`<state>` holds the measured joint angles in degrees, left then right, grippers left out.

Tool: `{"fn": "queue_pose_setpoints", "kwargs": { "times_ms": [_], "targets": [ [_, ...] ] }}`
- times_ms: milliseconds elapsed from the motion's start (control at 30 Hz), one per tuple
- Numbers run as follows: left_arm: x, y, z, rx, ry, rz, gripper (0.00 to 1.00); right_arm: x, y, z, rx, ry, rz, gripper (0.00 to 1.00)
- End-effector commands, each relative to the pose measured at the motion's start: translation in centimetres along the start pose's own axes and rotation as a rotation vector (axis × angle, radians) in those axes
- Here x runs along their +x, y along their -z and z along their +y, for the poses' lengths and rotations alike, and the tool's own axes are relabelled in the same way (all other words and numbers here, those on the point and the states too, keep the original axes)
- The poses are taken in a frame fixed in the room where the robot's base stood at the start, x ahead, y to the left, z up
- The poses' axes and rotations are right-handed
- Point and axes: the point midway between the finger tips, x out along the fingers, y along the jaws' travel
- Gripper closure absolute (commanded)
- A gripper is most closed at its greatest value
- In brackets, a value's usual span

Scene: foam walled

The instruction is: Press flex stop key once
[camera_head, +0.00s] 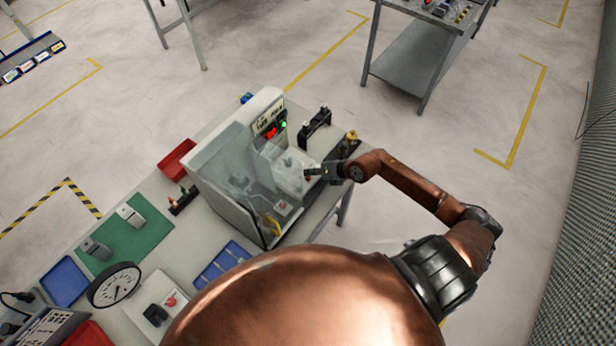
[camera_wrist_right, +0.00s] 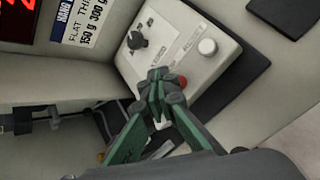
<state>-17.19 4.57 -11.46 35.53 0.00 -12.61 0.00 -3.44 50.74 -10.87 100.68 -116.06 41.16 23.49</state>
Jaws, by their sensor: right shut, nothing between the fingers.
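A pale control box (camera_wrist_right: 185,52) carries a black knob (camera_wrist_right: 137,41), a white round button (camera_wrist_right: 207,46) and a red button (camera_wrist_right: 183,82). The lettering on the box is too small to read, so I cannot tell which key is flex stop. My right gripper (camera_wrist_right: 156,82) is shut and empty. Its green-and-grey fingers come together over the box's lower edge, just left of the red button and partly in front of it. I cannot tell whether they touch. In the head view my right gripper (camera_head: 314,172) is at the machine's right side. My left gripper is out of view.
A machine with a clear guard (camera_head: 222,165) and a red display (camera_head: 271,132) stands on the bench. A black rack (camera_head: 315,123) stands behind the gripper. A red bin (camera_head: 177,160), green mat (camera_head: 125,236) and round dial (camera_head: 114,286) lie to the left.

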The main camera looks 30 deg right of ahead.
Motion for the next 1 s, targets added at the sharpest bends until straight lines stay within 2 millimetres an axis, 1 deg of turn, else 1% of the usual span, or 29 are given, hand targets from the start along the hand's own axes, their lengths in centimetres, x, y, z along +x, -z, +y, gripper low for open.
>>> {"fn": "queue_pose_setpoints", "kwargs": {
  "times_ms": [533, 1000],
  "targets": [
    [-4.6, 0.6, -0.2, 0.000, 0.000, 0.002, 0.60, -3.5, -2.5, 2.5, 0.000, 0.000, 0.000, 1.00],
    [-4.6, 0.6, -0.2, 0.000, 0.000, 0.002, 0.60, -3.4, -2.5, 2.5, 0.000, 0.000, 0.000, 1.00]
  ]
}}
